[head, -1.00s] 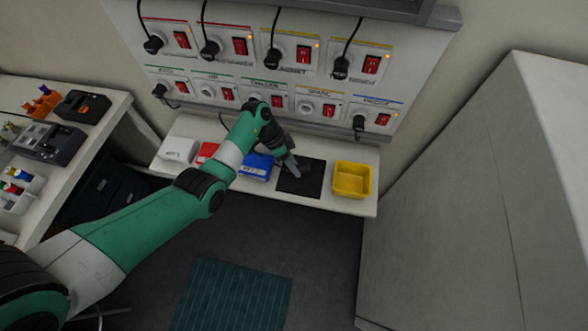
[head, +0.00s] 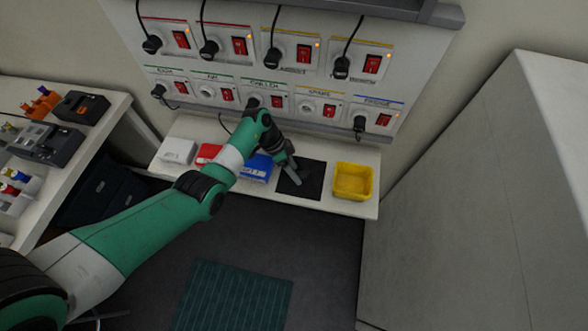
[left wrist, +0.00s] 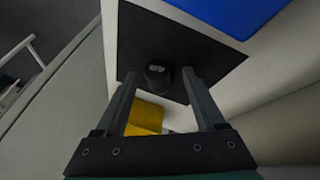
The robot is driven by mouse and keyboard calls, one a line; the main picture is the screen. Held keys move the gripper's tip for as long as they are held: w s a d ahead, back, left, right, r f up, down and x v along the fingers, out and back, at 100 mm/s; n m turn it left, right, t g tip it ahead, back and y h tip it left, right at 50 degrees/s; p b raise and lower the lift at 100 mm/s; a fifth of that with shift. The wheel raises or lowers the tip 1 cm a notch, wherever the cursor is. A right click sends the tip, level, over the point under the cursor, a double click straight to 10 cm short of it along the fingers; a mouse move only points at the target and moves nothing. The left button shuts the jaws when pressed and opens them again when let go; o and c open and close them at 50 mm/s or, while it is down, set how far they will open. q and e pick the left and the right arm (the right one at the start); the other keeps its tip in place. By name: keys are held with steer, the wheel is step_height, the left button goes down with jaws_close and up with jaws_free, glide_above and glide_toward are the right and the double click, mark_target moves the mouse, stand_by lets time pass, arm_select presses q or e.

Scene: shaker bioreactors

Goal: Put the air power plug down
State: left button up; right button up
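The black plug (left wrist: 159,76) stands on the dark square mat (left wrist: 207,57) in the left wrist view. My left gripper (left wrist: 158,85) is open, with one finger on each side of the plug and a visible gap to both. In the head view the same gripper (head: 294,171) is low over the mat (head: 314,189), and the plug there is hard to make out, dark on dark. The air socket (head: 207,91) on the wall panel is empty. My right gripper is not in view.
A yellow bin (head: 352,181) stands right of the mat on the white shelf (head: 218,131). A blue box (head: 256,172), a red box (head: 207,152) and a white box (head: 178,150) are to the left. Plugs and cables hang from the panel above. A tall white cabinet (head: 470,200) is at right.

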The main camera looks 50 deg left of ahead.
arm_select(q)
steer(key=shift+r, duration=0.4)
steer(key=p+v, duration=0.5)
steer(key=v, duration=0.7)
steer(key=shift+r+p, duration=0.25)
steer(key=shift+p, duration=0.05)
steer(key=shift+w, duration=0.1)
